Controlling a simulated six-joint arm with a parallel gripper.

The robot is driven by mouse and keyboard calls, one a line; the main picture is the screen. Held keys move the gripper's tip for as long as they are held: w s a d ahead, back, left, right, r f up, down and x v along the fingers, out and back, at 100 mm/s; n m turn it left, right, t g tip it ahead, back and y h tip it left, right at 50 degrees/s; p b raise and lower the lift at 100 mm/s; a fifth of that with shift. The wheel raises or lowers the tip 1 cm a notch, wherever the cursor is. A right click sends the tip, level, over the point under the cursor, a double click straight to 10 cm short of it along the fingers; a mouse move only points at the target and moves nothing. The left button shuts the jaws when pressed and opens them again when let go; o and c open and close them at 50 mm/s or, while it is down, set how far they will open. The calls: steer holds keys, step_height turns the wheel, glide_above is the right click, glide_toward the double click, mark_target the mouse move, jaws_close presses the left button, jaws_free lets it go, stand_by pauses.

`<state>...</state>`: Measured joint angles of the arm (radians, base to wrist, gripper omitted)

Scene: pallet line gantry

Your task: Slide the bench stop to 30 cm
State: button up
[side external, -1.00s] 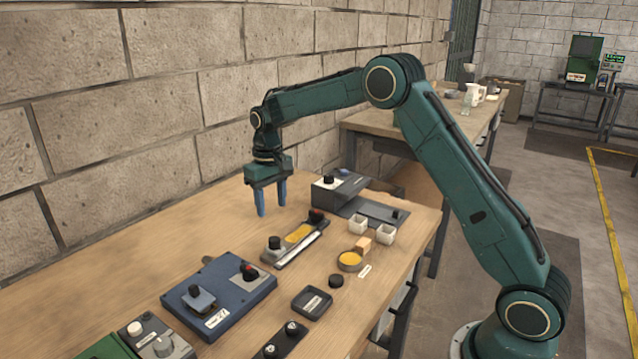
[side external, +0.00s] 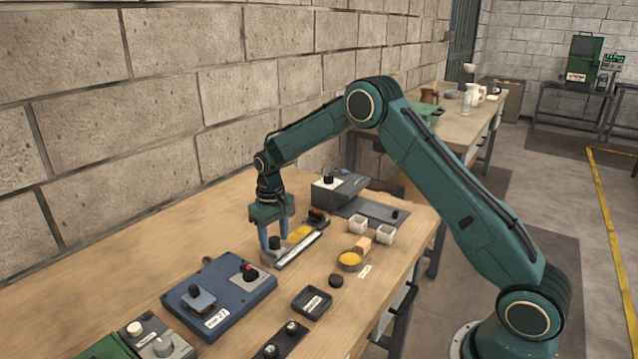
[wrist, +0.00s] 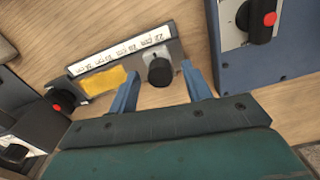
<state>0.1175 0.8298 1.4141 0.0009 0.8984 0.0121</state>
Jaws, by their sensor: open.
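The bench stop is a grey rail with a white printed scale (wrist: 120,48), a yellow patch (wrist: 104,81) and a black knob (wrist: 160,71). It lies on the bench, and its knob also shows in the side external view (side external: 274,243). A black part with a red button (side external: 317,216) sits at the rail's far end. My gripper (side external: 273,240) points down at the knob end, with its blue fingers apart. In the wrist view, my gripper (wrist: 160,85) has one finger on either side of the knob, with gaps showing. The scale's figures are too small to read surely.
A blue box with a red-tipped lever (side external: 220,297) stands nearby, towards the camera. A grey device (side external: 342,186), two white cups (side external: 385,235), a yellow-filled dish (side external: 350,261) and a black tray (side external: 312,303) share the bench. The wooden bench left of the rail is clear.

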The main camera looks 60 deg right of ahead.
jaws_close()
steer(key=d, duration=0.8)
jaws_free()
steer(key=shift+r, duration=0.15)
